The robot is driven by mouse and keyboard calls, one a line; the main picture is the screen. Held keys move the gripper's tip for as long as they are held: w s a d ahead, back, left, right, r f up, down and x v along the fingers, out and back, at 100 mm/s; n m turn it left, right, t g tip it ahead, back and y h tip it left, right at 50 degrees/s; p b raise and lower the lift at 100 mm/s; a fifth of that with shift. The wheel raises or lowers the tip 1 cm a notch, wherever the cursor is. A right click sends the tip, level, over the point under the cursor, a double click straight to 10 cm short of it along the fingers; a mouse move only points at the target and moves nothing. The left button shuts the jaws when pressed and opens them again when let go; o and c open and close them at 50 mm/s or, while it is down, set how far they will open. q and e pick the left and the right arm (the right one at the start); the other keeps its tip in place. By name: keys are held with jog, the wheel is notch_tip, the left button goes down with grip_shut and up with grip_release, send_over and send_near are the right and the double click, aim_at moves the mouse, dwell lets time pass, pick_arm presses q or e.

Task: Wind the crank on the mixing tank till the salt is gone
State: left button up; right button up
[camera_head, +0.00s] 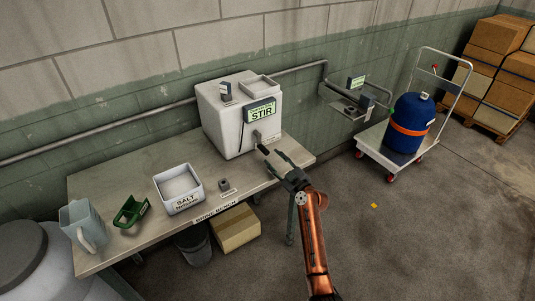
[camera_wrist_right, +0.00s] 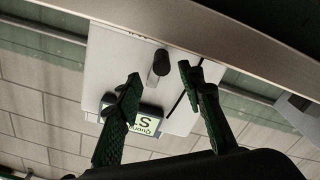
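The mixing tank (camera_head: 218,126) is a white box on the back of the bench, with a lit "STIR" sign (camera_head: 261,111) on its front. Its crank (camera_wrist_right: 160,66), a dark handle on the tank's front face, shows in the right wrist view; in the head view it is small, just below the sign. My right gripper (camera_head: 268,151) is open in front of the tank. In the wrist view the crank appears between its two spread fingers (camera_wrist_right: 158,78), with no clear contact. The salt inside the tank is hidden. My left gripper is in neither view.
The brine bench (camera_head: 140,245) also holds a white salt tray (camera_head: 184,203), a green scoop (camera_head: 131,213), a grey jug (camera_head: 83,225) and a small dark block (camera_head: 224,185). A box (camera_head: 236,228) and bucket (camera_head: 195,246) sit below. A blue drum (camera_head: 405,125) stands on a cart to the right.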

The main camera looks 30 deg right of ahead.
aim_at(267, 154)
jog(key=w, duration=0.5)
jog(key=shift+w+a+f+b, duration=0.1)
jog(key=shift+a+f+b, duration=0.05)
jog(key=shift+a+b, duration=0.25)
jog(key=shift+d, duration=0.1)
jog(key=shift+c, duration=0.6)
grip_shut()
